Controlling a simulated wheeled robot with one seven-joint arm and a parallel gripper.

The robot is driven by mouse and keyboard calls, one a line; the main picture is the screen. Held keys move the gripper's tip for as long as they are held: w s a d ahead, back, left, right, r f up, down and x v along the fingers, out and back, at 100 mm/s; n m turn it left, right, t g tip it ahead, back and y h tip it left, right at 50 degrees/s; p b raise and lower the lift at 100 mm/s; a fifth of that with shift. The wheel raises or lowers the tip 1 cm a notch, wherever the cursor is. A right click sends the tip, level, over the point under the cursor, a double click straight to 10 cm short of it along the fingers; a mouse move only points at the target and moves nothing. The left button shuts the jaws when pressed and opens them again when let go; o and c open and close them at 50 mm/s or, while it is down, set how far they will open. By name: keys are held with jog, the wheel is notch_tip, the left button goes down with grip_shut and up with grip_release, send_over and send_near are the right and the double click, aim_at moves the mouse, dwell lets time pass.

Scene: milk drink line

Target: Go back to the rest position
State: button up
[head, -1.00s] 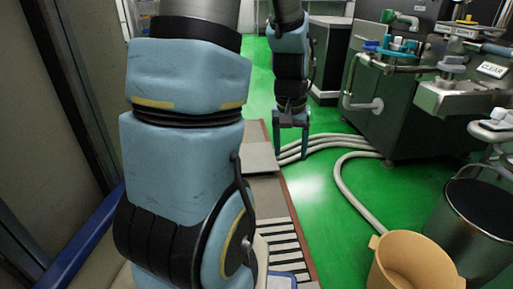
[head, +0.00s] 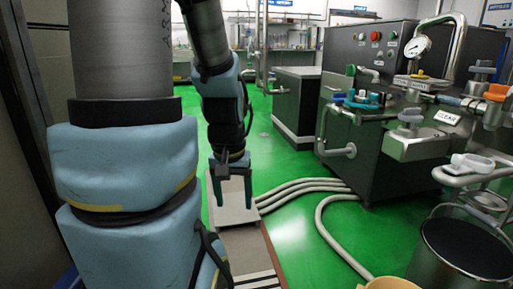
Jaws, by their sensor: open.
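My gripper (head: 232,196) hangs at the end of my blue arm, left of the middle in the head view. Its two dark fingers point down and stand apart, with nothing between them. Behind the fingers is a pale flat plate (head: 236,214) on the floor; the fingers appear above it, but I cannot tell the gap. My arm's thick blue links fill the left side and hide what is behind them.
A dark machine (head: 375,150) with valves and pipes stands at the right. Grey hoses (head: 300,187) run across the green floor to it. A dark bucket (head: 465,245) and a tan tub (head: 390,284) are at the lower right. Green floor is clear around (head: 285,165) the hoses.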

notch_tip(320, 180, up, 35)
jog(key=p, duration=3.3)
jog(key=shift+f, duration=0.1)
